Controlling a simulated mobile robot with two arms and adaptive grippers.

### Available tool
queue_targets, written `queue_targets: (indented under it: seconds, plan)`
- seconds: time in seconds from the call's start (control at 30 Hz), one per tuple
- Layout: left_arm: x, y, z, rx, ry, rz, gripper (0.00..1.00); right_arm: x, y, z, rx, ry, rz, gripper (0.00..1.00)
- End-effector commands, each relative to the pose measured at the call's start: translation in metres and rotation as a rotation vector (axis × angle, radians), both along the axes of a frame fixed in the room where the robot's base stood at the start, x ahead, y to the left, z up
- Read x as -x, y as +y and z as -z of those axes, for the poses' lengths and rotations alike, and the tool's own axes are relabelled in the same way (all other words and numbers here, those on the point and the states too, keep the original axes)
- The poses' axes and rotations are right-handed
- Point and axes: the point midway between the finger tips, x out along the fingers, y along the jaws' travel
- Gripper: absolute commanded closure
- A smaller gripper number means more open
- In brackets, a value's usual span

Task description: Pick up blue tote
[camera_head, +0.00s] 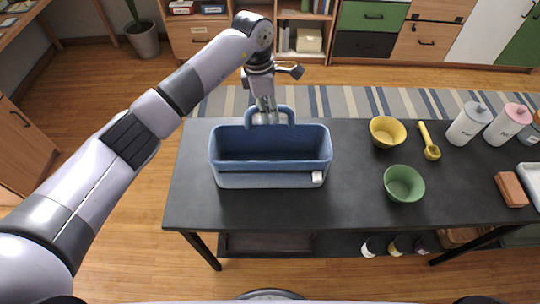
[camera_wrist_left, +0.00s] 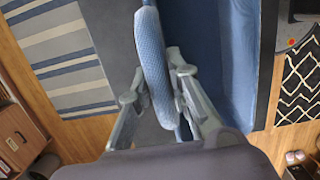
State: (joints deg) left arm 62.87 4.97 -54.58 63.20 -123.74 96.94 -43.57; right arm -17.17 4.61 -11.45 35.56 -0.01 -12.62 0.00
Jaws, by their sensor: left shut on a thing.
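The blue tote (camera_head: 270,180) stands upright on the left part of the dark table (camera_head: 350,205). It is an open box with a raised handle at its far side. My left gripper (camera_head: 266,112) comes down over the tote's far side and is shut on its handle. In the left wrist view the two fingers (camera_wrist_left: 155,92) close around the light blue handle (camera_wrist_left: 152,60), with the tote's blue wall (camera_wrist_left: 238,70) to the right. The tote looks empty, though part of its inside is in shade. My right gripper is not in view.
A yellow bowl (camera_head: 387,131), a green bowl (camera_head: 403,183) and a yellow scoop (camera_head: 430,143) lie right of the tote. White bottles (camera_head: 469,123) and a brown block (camera_head: 511,189) stand at the right. A striped rug (camera_head: 340,101) lies beyond the table.

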Motion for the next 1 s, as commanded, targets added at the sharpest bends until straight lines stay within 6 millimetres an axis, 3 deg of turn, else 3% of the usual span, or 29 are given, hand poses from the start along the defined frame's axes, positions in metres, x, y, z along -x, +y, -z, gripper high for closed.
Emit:
queue_targets:
  seconds: [0.5, 0.7, 0.73, 0.87, 1.0]
  plan:
    - [0.0, 0.0, -0.001, 0.001, -0.001, 0.0, 1.0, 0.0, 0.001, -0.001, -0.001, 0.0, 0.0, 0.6]
    - [0.0, -0.001, -0.01, 0.002, 0.0, 0.0, 1.0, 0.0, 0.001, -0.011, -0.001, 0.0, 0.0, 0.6]
    - [-0.001, 0.0, -0.013, 0.001, -0.004, 0.0, 1.0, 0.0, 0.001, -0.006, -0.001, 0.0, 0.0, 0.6]
    - [-0.001, 0.0, -0.037, 0.001, -0.007, 0.001, 1.0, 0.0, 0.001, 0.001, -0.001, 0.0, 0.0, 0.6]
    - [-0.002, 0.0, -0.078, 0.0, -0.009, 0.0, 1.0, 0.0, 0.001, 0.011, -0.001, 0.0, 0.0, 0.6]
